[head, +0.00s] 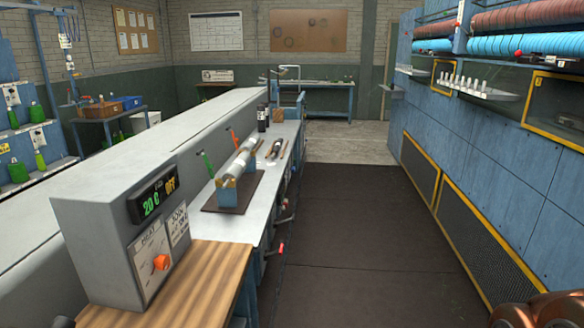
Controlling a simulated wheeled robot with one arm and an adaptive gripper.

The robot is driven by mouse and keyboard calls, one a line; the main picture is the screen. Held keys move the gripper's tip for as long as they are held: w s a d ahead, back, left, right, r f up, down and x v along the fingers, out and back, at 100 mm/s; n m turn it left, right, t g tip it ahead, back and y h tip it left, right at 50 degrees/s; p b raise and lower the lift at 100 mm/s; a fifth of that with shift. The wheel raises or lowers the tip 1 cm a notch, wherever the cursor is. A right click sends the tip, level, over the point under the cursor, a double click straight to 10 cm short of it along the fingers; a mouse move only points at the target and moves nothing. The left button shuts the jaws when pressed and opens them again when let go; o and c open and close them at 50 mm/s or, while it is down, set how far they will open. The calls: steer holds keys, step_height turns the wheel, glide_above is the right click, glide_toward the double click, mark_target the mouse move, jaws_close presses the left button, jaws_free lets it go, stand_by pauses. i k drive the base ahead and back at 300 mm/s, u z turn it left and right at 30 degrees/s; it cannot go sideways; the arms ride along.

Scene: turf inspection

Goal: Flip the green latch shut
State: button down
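A small green lever, which looks like the green latch (207,163), stands at the back edge of the narrow grey bench, against the long pale housing. It looks raised and tilted; its catch is too small to make out. A similar orange lever (234,138) stands farther along the same edge. My gripper is not clearly in view; a copper-coloured rounded part shows at the bottom right corner, and I cannot tell what it is.
A control box (120,235) reading 20 C OFF stands at the near left by a wooden top (175,285). The dark floor (365,250) is clear. A blue-panelled wall (490,170) bounds the right.

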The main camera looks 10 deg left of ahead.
mark_target(209, 167)
steer(key=i, duration=2.55)
steer(key=u, duration=3.1)
steer(key=i, duration=0.55)
steer(key=z, duration=0.25)
